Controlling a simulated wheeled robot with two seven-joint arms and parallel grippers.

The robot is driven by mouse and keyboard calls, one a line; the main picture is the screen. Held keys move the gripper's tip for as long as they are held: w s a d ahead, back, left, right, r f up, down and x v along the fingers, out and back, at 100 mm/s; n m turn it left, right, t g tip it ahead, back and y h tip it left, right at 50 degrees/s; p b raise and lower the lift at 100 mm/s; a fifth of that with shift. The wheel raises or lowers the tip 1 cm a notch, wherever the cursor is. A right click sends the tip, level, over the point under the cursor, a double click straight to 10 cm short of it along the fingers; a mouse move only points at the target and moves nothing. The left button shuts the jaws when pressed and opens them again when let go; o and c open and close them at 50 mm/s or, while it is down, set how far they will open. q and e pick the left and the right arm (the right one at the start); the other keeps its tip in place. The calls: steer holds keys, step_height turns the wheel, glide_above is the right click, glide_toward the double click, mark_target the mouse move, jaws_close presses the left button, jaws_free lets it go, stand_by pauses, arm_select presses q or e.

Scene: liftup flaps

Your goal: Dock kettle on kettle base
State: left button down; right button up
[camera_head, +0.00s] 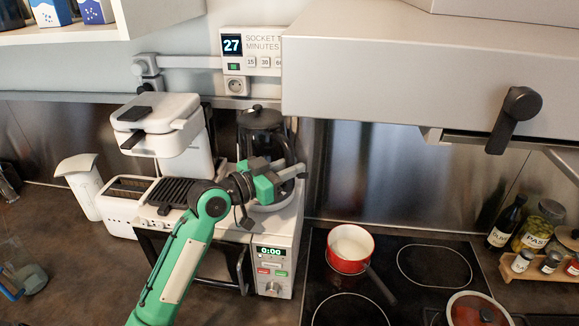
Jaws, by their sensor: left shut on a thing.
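The kettle (262,120) has a dark lid and a dark, glassy body. It stands upright above the right part of the white countertop oven, at the back. My left gripper (277,180) reaches in from the front on a green arm and is shut on the kettle, likely at its handle, which the gripper hides. A pale round rim shows below the gripper; I cannot tell whether it is the kettle base or the kettle's bottom. Whether the kettle touches a base is hidden. My right gripper is not in view.
The white oven (275,232) shows 0:00. A red pot (349,250) sits on the hob (428,283). A large hood (400,75) overhangs the right. A socket timer (238,60) reads 27.

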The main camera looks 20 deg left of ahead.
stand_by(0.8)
arm_select(q)
steer(key=shift+f+b, duration=0.5)
steer(key=c, duration=1.6)
jaws_free()
steer(key=shift+o, duration=0.2)
steer(key=shift+s+f, duration=0.15)
steer(key=shift+f, duration=0.05)
steer(key=b+v, duration=0.3)
steer(key=v, duration=0.8)
